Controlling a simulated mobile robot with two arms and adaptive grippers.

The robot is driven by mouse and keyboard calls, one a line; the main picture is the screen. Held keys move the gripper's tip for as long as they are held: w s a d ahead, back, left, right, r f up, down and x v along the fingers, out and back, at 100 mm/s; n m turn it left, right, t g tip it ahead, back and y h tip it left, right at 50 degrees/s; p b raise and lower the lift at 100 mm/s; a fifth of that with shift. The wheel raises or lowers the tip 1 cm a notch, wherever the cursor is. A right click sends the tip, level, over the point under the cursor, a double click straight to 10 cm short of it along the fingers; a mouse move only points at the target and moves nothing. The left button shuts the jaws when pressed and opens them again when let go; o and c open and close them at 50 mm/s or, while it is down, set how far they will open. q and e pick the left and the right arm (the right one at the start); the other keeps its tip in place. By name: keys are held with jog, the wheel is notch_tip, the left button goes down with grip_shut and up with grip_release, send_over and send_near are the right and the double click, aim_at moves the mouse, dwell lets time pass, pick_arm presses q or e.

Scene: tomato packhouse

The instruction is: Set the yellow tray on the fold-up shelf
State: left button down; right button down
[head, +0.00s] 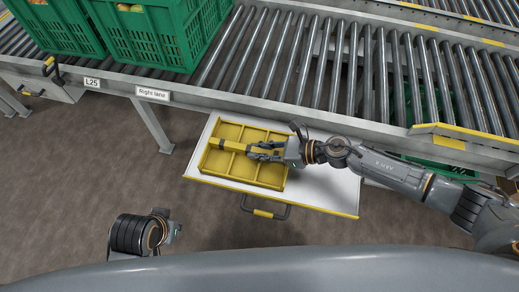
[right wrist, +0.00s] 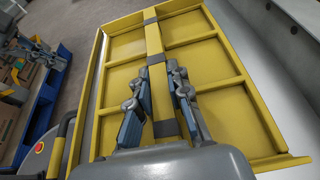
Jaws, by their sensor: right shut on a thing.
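The yellow tray (head: 231,177) is a shallow, divided tray with a central bar handle. It lies flat over the left and middle part of the white fold-up shelf (head: 320,190), which sticks out level from the conveyor's side. Whether the tray touches the shelf is hard to tell. My right gripper (head: 262,150) is shut on the tray's bar. In the right wrist view its fingers (right wrist: 160,95) lie on both sides of the bar, and the tray (right wrist: 232,115) looks empty. Part of my left arm shows at lower left in the head view; its gripper does not show.
The roller conveyor (head: 270,50) runs behind the shelf, with green crates (head: 155,40) at upper left. The shelf has a dark handle (head: 265,212) on its front edge. Another green crate (head: 440,165) sits under the conveyor at right. Shelf surface is bare right of the tray.

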jog(key=c, duration=1.3)
grip_release()
pick_arm(q)
jog(key=shift+r, duration=0.25)
pick_arm(e)
jog(key=shift+o, duration=0.2)
jog(key=shift+v, duration=0.85)
jog(key=v, duration=0.9)
jog(key=shift+d+r, duration=0.15)
jog(key=shift+r, duration=0.05)
jog(key=shift+s+d+r, duration=0.15)
jog(key=shift+d, duration=0.1)
pick_arm(q)
jog(key=shift+w+f, duration=0.1)
jog(key=shift+f, duration=0.5)
pick_arm(e)
jog(key=shift+d+r, duration=0.1)
jog(key=shift+d, duration=0.05)
